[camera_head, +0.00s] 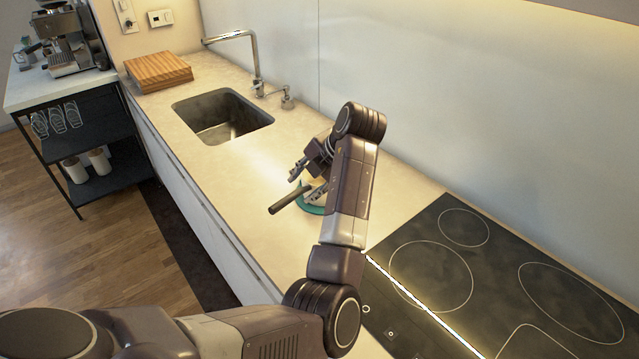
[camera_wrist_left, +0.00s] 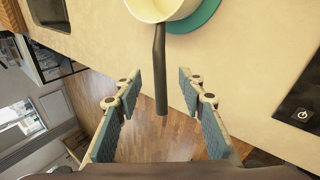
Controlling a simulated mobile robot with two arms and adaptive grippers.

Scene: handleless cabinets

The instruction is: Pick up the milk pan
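The milk pan (camera_wrist_left: 160,8) has a pale cream inside and a long dark handle (camera_wrist_left: 159,70). It sits on a round teal mat (camera_wrist_left: 205,14) on the counter, and the top of the wrist view cuts it off. In the head view my arm hides most of the pan; its handle (camera_head: 290,197) sticks out toward the counter's front edge. My left gripper (camera_head: 301,183) is open and empty over the pan area. In the wrist view the handle shows between the two spread fingers (camera_wrist_left: 158,88), touching neither. My right gripper is not in view.
A black cooktop (camera_head: 445,270) lies right of my arm. A sink (camera_head: 222,115) with a faucet (camera_head: 255,60) and a wooden board (camera_head: 158,70) are farther left. The wall (camera_head: 450,100) runs behind the counter. The counter (camera_head: 235,170) between sink and pan is clear.

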